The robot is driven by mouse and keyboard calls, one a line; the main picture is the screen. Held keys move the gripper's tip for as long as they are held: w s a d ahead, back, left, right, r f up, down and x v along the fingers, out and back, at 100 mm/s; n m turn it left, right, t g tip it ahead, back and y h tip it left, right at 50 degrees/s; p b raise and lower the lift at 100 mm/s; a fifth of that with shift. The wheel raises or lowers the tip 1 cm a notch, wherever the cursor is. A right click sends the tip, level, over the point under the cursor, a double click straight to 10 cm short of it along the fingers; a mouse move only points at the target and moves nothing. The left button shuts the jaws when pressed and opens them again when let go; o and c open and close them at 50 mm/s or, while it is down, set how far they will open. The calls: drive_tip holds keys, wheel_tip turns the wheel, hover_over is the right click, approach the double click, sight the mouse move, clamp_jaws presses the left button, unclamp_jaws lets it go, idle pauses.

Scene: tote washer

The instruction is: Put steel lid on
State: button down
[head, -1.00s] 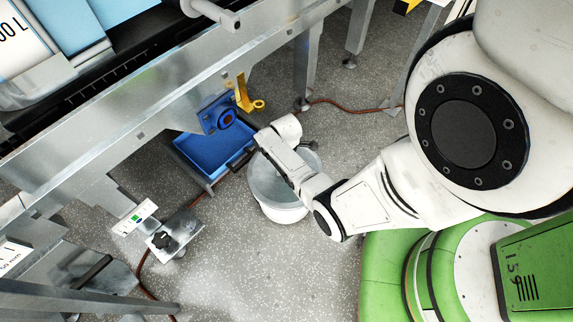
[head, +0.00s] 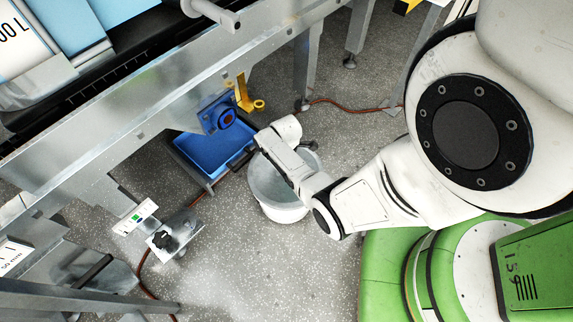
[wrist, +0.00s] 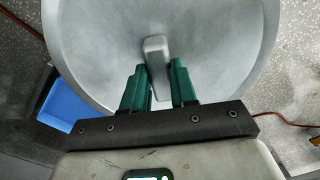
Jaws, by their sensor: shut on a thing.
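The steel lid is a round grey disc with a block-like handle; it fills the upper part of the wrist view (wrist: 215,45). My gripper (wrist: 157,72) has green fingers on both sides of the handle and is shut on it. In the head view the grey round top of the lid (head: 266,180) shows over a white bucket (head: 284,215) on the floor, partly covered by my arm. The fingers are hidden there by my wrist. I cannot tell whether the lid touches the bucket's rim all round.
A blue tray (head: 190,150) lies left of the bucket, under a blue outlet fitting (head: 213,118) and a yellow lever (head: 243,95). The steel washer frame (head: 120,135) runs above. A brown hose (head: 345,106) crosses the floor. Floor below the bucket is clear.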

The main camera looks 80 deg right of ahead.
idle(0.3)
drive_tip(key=c, duration=0.8)
unclamp_jaws()
drive_tip(key=shift+o, duration=0.4)
drive_tip(key=o, duration=0.4)
drive_tip(key=shift+r+p, duration=3.55)
drive_tip(key=shift+p, duration=0.05)
